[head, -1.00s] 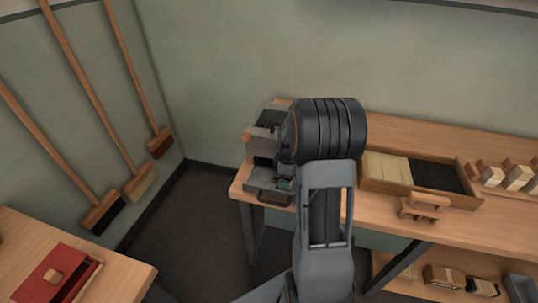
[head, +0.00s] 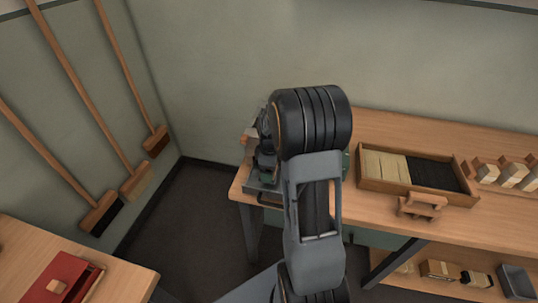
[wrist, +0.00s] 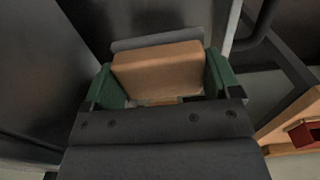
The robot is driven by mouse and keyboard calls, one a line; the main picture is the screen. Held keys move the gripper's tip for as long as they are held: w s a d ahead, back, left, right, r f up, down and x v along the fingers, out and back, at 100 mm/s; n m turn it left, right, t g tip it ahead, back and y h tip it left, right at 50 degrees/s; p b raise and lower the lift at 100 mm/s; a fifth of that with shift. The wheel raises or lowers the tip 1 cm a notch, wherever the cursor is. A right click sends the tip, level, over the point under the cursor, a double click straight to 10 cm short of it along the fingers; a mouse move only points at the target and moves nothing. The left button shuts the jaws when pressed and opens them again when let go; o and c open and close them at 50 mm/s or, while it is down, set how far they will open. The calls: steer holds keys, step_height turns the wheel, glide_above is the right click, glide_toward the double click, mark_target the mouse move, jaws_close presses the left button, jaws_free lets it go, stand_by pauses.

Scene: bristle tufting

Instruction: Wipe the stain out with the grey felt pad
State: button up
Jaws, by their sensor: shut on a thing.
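In the wrist view my gripper (wrist: 162,74) is shut on a light wooden block (wrist: 158,64), with one green finger at each side. A grey strip (wrist: 155,39) shows along the block's far edge; it looks like the grey felt pad with the block as its back. In the head view my arm hides the held block and most of the grey machine (head: 262,188) at the bench's left end. I cannot see the stain in either view, nor whether the pad touches a surface.
The wooden bench (head: 390,131) holds a tray (head: 362,182) of pale and black bristles, a small wooden stand (head: 422,206) and several wooden blocks at right. A red box (head: 62,277) is on the table at lower left. Brooms lean on the left wall.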

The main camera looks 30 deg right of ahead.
steer(key=shift+r+p, duration=1.4)
steer(key=shift+r, duration=0.8)
